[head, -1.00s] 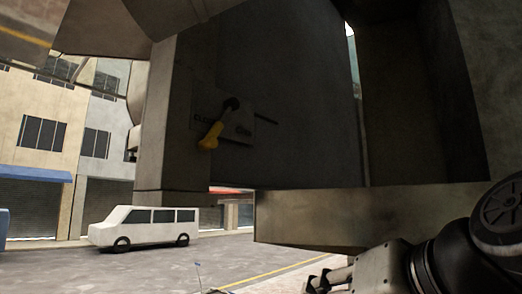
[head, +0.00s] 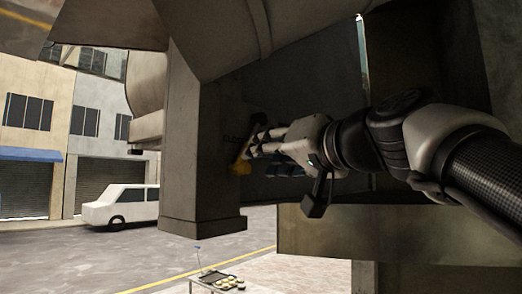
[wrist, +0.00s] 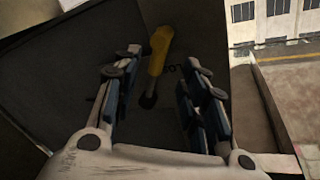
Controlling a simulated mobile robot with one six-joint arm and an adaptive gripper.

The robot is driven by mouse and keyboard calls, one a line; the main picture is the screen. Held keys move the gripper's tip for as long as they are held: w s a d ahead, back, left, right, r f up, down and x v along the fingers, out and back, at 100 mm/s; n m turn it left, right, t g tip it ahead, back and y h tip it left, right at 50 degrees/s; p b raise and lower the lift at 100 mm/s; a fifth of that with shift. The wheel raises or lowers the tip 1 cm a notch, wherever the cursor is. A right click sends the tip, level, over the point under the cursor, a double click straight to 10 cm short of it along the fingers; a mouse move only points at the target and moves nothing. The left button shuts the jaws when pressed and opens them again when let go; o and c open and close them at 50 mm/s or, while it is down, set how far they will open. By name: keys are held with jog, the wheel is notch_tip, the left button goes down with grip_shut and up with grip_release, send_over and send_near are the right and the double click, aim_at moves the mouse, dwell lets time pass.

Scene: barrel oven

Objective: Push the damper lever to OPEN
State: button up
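The damper lever has a yellow handle (head: 241,163) and a dark pivot, on a dark panel of the oven housing. In the head view its upper part is partly hidden behind my gripper (head: 254,146), which reaches in from the right. In the wrist view the yellow handle (wrist: 160,48) lies between the two spread fingers of my gripper (wrist: 168,65), nearer the left one. The gripper is open and holds nothing; I cannot tell whether a finger touches the handle.
A grey pillar (head: 194,150) stands just left of the lever. A lower ledge (head: 320,235) runs beneath my arm. A small table with a tray of round items (head: 228,282) stands below. A white van (head: 120,206) is on the street behind.

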jog(key=p+x, duration=0.2)
jog(key=x, duration=0.5)
jog(key=shift+w+a, duration=0.15)
jog(key=shift+w, duration=0.1)
jog(key=shift+c, duration=0.3)
grip_shut()
